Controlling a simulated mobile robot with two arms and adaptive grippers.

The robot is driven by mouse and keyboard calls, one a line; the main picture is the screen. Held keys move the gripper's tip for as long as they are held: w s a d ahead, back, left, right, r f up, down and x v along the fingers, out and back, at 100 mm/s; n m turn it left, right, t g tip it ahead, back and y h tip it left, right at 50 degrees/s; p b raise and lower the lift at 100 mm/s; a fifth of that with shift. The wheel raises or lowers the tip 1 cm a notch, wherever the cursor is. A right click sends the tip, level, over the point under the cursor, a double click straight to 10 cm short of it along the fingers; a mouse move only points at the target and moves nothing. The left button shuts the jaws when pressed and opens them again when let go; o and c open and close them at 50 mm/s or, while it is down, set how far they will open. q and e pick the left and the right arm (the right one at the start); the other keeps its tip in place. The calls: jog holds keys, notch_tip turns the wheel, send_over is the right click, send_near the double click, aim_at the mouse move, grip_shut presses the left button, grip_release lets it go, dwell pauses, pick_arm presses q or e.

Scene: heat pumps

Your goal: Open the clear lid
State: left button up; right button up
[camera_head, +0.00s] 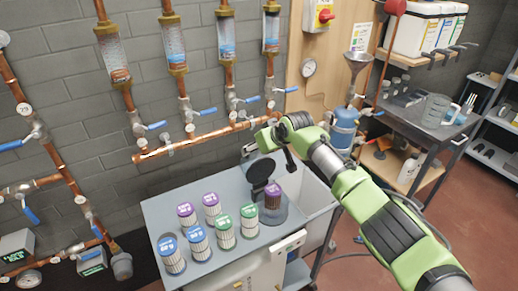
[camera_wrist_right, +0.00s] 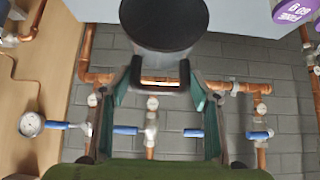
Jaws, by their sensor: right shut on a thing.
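A clear cylindrical housing (camera_head: 273,216) stands at the right side of the grey cart top, with a purple-topped filter (camera_head: 274,197) inside. A dark round lid-like disc (camera_head: 261,171) is raised and tilted just above and behind the housing, apart from its top. It appears large and dark in the right wrist view (camera_wrist_right: 165,25). My right arm reaches in from the right. The right gripper's fingers (camera_wrist_right: 165,88) are shut on the dark loop-shaped part below this disc. In the head view the fingertips are hard to make out behind the wrist. My left gripper is not in view.
Several filters with purple, green and blue tops (camera_head: 225,232) stand close left of the housing on the cart (camera_head: 155,211). Copper pipes with blue-handled valves (camera_head: 205,139) run along the wall behind. A workbench (camera_head: 440,128) is at the right.

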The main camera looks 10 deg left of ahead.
jog(key=shift+w+r, duration=0.25)
jog(key=shift+r, duration=0.3)
jog(key=o, duration=1.2)
jog(key=shift+o, duration=0.5)
jog(key=shift+s+f, duration=0.1)
jog(key=shift+f, duration=0.1)
jog(key=shift+s+d, duration=0.1)
jog(key=v, duration=1.2)
